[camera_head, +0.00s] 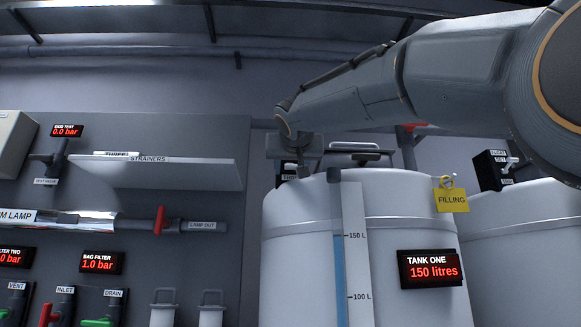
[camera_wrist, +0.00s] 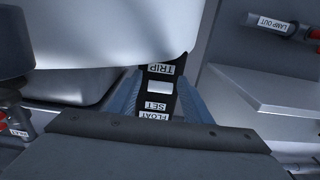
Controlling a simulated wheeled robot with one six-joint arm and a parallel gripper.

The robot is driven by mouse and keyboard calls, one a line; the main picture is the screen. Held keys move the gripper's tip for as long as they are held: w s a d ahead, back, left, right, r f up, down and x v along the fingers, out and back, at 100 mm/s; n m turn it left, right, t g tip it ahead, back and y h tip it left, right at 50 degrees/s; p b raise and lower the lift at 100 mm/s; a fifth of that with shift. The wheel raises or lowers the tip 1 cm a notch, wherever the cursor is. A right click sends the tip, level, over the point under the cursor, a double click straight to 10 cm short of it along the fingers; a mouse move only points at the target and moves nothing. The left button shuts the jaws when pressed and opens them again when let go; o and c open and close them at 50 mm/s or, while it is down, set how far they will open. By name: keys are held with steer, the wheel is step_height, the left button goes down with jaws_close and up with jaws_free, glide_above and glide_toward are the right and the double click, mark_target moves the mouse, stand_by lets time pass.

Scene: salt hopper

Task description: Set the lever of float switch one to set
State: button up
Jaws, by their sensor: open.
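In the wrist view the float switch (camera_wrist: 158,102) is a black box with upside-down labels: TRIP at the top, SET below and FLOAT lowest. Its pale lever (camera_wrist: 160,87) shows as a small light block between TRIP and SET; I cannot tell which way it is thrown. My gripper (camera_wrist: 157,88) is open, with one blue-grey finger on each side of the switch; I see no clear contact. In the head view my gripper (camera_head: 297,160) is at the upper left edge of tank one (camera_head: 292,245), mostly hiding the dark switch (camera_head: 285,176).
Tank one's display (camera_head: 431,269) reads 150 litres, and a yellow FILLING tag (camera_head: 451,200) hangs at its rim. A second float switch (camera_head: 492,170) sits by the right-hand tank (camera_head: 520,240). A shelf marked STRAINERS (camera_head: 165,172) juts from the wall at left.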

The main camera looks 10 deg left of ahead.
steer(key=c, duration=1.1)
steer(key=shift+o, duration=0.2)
steer(key=p, duration=0.3)
steer(key=shift+s+r+g, duration=0.1)
steer(key=shift+r+g, duration=0.2)
steer(key=p, duration=0.3)
steer(key=shift+s+r+g, duration=0.1)
steer(key=shift+r+g, duration=0.15)
steer(key=shift+g, duration=0.15)
steer(key=r+g+p, duration=0.1)
steer(key=p, duration=0.7)
steer(key=g+h+p, duration=0.1)
steer(key=g+p, duration=0.1)
steer(key=p, duration=0.6)
steer(key=shift+s+r+g+h, duration=0.1)
steer(key=shift+r+g+h, duration=0.2)
steer(key=shift+r, duration=0.05)
steer(key=r+g+h+p, duration=0.1)
steer(key=g+p, duration=0.1)
steer(key=p, duration=0.9)
steer(key=shift+r+g+p, duration=0.1)
steer(key=shift+g+p, duration=0.25)
steer(key=shift+g, duration=0.05)
steer(key=shift+r+g+p, duration=0.1)
steer(key=shift+g+p, duration=0.2)
steer(key=shift+p, duration=0.95)
steer(key=shift+w+r+g+h+p, duration=0.1)
steer(key=shift+w+g+h+p, duration=0.4)
steer(key=shift+p, duration=1.75)
